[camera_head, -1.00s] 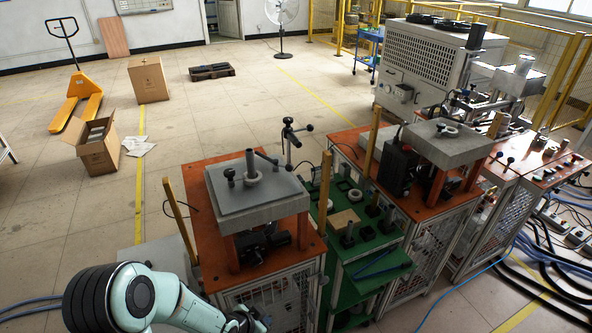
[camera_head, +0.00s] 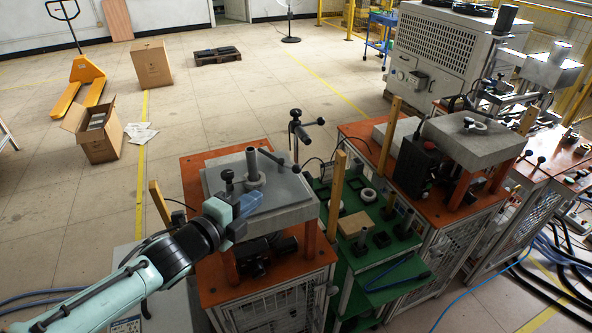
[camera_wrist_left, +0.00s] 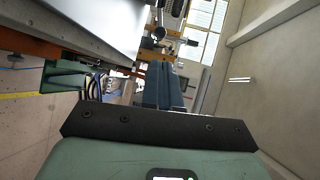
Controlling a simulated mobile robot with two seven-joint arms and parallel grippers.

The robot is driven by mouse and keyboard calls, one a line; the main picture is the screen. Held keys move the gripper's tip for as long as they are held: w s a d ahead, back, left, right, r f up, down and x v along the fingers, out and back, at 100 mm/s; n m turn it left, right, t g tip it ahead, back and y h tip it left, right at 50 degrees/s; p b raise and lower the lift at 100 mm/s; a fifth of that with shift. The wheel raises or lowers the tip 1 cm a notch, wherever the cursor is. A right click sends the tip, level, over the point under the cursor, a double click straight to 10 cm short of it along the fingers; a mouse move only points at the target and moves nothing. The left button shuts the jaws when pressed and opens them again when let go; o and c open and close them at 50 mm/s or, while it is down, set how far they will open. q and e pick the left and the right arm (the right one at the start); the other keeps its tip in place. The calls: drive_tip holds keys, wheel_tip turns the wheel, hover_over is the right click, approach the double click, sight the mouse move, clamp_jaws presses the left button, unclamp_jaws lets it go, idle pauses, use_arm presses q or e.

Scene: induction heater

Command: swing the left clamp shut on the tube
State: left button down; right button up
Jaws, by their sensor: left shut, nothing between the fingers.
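On the left machine, a grey tube (camera_head: 252,166) stands upright in a ring on the grey slab (camera_head: 290,203). The left clamp (camera_head: 228,179), with a black knob, stands just left of the tube; the gripper partly hides its foot. Another dark clamp arm (camera_head: 275,158) lies at the tube's right. I cannot tell how close the left clamp is to the tube. My left gripper (camera_head: 252,201) is over the slab's front left, in front of the clamp and tube, shut and empty. Its bluish fingers (camera_wrist_left: 165,86) lie together in the left wrist view. My right gripper is out of view.
A yellow post (camera_head: 160,202) stands at the machine's left. A black stand with a handle (camera_head: 297,128) rises behind the slab. To the right are a green table (camera_head: 362,262) with small parts and a second machine's slab (camera_head: 475,143). Open floor lies behind.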

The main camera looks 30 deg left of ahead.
use_arm(q)
approach(293, 171)
drive_tip(key=shift+w+d+f, duration=0.1)
drive_tip(key=shift+w, duration=0.25)
drive_tip(key=p+x, duration=0.1)
drive_tip(key=x, duration=0.5)
drive_tip(key=shift+w, duration=0.15)
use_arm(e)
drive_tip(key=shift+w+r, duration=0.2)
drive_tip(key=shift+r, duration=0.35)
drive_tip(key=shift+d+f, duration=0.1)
